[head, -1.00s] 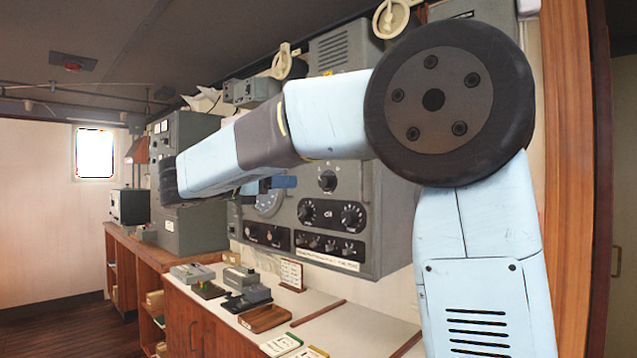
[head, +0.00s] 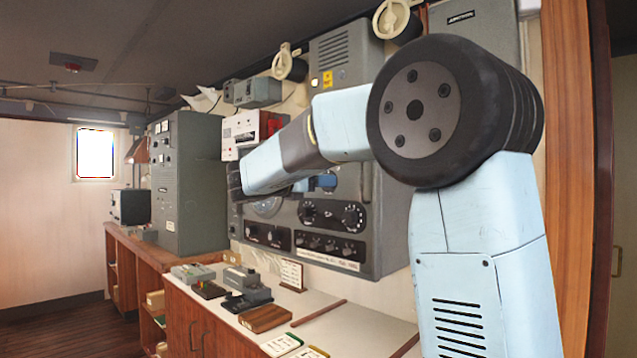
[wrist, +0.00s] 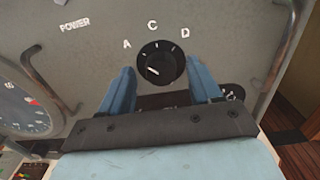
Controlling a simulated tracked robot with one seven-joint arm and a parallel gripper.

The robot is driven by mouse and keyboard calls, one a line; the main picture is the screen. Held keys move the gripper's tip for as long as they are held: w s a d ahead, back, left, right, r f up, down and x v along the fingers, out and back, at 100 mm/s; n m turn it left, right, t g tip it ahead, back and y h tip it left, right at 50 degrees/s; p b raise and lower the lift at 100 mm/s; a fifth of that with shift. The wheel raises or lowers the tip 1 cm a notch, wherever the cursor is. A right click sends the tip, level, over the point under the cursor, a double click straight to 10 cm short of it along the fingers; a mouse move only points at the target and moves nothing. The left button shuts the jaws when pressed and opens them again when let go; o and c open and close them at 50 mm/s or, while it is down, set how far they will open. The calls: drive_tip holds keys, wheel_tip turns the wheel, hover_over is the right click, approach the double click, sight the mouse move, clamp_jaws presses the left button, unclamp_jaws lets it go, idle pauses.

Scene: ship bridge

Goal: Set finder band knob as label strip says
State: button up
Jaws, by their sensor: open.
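The finder panel (head: 385,228) is a grey cabinet on the wall above the counter. In the wrist view a round black knob (wrist: 161,62) with a white pointer line sits under the letters A, C and D. Its line lies toward the lower left. My gripper (wrist: 160,76) is open, with one blue finger on either side of the knob's lower part; I cannot tell whether they touch it. In the head view my gripper (head: 318,184) is in front of the panel's upper part and hides this knob. A white label strip (head: 327,258) runs along the panel's bottom; its text is too small to read.
A metal handle bar (wrist: 45,85) and a round blue dial (wrist: 22,108) are left of the knob, and another bar (wrist: 285,50) is right. More black knobs (head: 330,214) sit lower on the panel. The counter (head: 345,325) below holds small devices and a wooden tray (head: 266,318).

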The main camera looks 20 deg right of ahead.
drive_tip(key=shift+w+d, duration=0.1)
drive_tip(key=shift+d, duration=0.1)
drive_tip(key=shift+c, duration=0.4)
drive_tip(key=c, duration=0.9)
drive_tip(key=shift+c, duration=0.2)
drive_tip(key=shift+m, duration=4.4)
